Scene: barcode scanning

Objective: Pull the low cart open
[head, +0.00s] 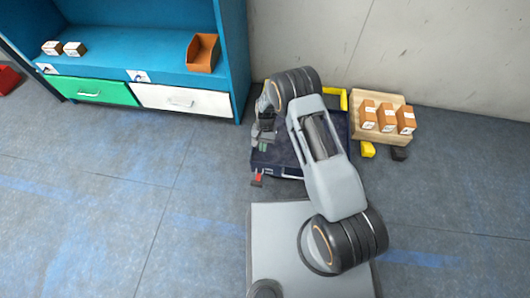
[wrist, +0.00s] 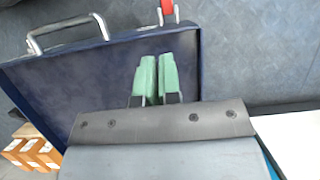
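A red-tipped metal latch-like part (wrist: 167,10) is at the top edge and shows red in the head view (head: 257,181). My gripper (wrist: 157,58) has green fingers side by side over the navy top, with nothing seen between them. It is apart from the handle.
A blue shelf unit (head: 235,60) with green (head: 100,92) and white (head: 185,100) drawers stands at left. A yellow frame part (head: 344,100) stands behind.

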